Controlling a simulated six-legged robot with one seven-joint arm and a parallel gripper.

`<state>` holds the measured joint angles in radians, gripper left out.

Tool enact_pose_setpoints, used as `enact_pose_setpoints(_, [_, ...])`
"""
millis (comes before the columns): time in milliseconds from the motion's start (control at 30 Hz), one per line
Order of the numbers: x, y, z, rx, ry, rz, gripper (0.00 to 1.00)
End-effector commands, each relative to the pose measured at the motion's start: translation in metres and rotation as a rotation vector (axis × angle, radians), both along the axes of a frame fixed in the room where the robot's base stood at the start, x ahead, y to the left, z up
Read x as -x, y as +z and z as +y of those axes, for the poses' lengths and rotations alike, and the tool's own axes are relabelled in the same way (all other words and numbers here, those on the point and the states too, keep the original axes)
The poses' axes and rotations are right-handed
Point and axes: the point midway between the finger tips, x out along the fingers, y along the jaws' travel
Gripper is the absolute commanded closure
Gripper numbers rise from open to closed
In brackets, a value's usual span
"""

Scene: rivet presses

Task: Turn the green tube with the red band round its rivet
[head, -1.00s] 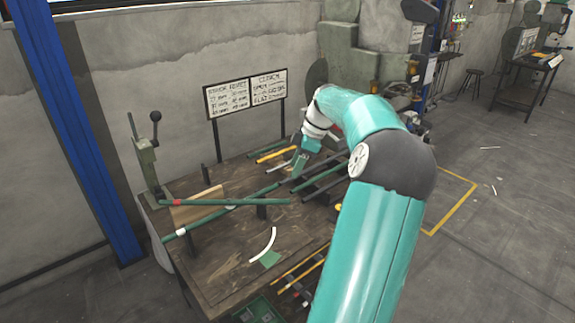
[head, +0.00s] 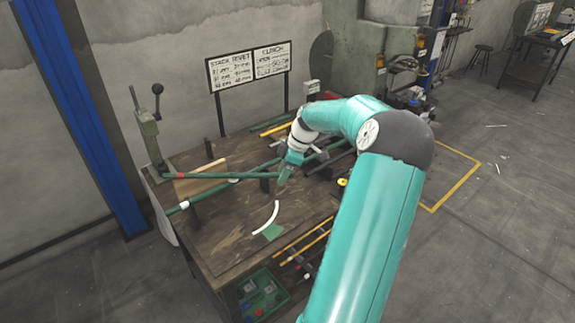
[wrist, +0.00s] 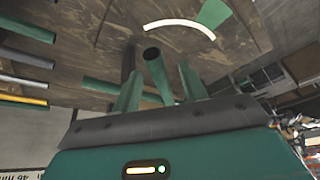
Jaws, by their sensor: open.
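The green tube (head: 222,175) with the red band (head: 180,175) lies across the workbench in the head view. Its banded end is at the foot of the lever press (head: 148,132), and its other end is by my gripper (head: 284,178). The rivet is too small to make out. In the wrist view an open tube end (wrist: 157,75) shows between the two green fingers of my gripper (wrist: 159,66). The fingers stand apart with gaps on both sides of the tube. The red band is out of that view.
A white curved strip (head: 266,217) and a green patch (head: 273,231) lie on the bench (head: 222,235) in front of the tube. Another green tube with white bands (head: 205,193) crosses nearby. A dark post (wrist: 128,62) stands beside the tube end. A green tray (head: 262,296) is below.

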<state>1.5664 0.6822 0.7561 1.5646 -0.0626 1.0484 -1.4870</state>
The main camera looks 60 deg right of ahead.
Motion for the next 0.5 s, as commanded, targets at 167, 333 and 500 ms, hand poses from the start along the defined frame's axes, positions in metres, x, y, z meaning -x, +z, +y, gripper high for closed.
enact_pose_setpoints(167, [-0.0001,-0.0007,-0.0002,0.000,-0.001,0.000,0.57])
enact_pose_setpoints(333, [0.0000,-0.0005,-0.0002,0.000,-0.001,0.000,0.79])
enact_pose_setpoints(500, [0.0000,-0.0003,-0.0004,0.000,-0.001,0.000,1.00])
